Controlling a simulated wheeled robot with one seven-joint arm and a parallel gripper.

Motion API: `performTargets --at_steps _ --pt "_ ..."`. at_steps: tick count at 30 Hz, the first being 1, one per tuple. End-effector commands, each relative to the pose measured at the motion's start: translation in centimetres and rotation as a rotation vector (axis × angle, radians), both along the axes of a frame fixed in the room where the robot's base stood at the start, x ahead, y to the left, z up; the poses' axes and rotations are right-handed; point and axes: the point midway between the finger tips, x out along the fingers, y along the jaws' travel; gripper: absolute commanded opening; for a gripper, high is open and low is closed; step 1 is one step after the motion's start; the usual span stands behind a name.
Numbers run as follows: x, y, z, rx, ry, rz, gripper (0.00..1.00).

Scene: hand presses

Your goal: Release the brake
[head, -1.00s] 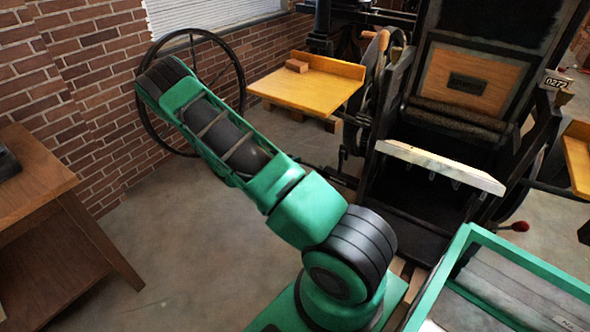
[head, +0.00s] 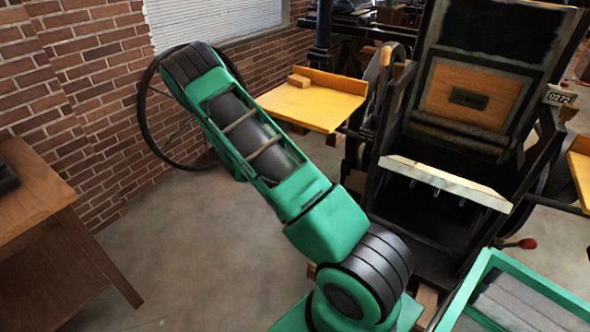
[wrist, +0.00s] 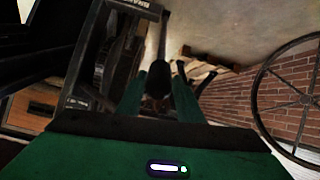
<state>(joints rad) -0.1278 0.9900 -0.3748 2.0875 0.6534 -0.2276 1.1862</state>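My gripper (wrist: 160,88) shows in the wrist view as two green fingers standing apart. A dark upright lever (wrist: 164,38) with a black lower end lies between or just beyond the fingertips. I cannot tell whether the fingers touch it. A plate with partly readable upside-down letters, seemingly "BRA" (wrist: 138,4), is beside the lever's far end. In the head view my green arm reaches up and left, and its gripper is hidden. The press (head: 470,90) stands at the right, with a pale board (head: 445,182) across its front.
A large spoked wheel (head: 142,105) stands by the brick wall. A red-knobbed lever (head: 527,243) sticks out low at the right. A wooden bench (head: 35,200) is at the left; open floor lies between.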

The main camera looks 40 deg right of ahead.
Motion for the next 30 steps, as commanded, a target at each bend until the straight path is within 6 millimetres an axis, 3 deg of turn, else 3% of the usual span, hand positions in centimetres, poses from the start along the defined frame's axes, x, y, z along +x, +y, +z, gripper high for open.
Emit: performTargets --at_steps 14,30 --pt "-0.4 1.0 0.2 0.009 0.005 -0.002 0.46" --pt "-2.2 8.1 4.9 0.006 0.004 -0.001 0.46"
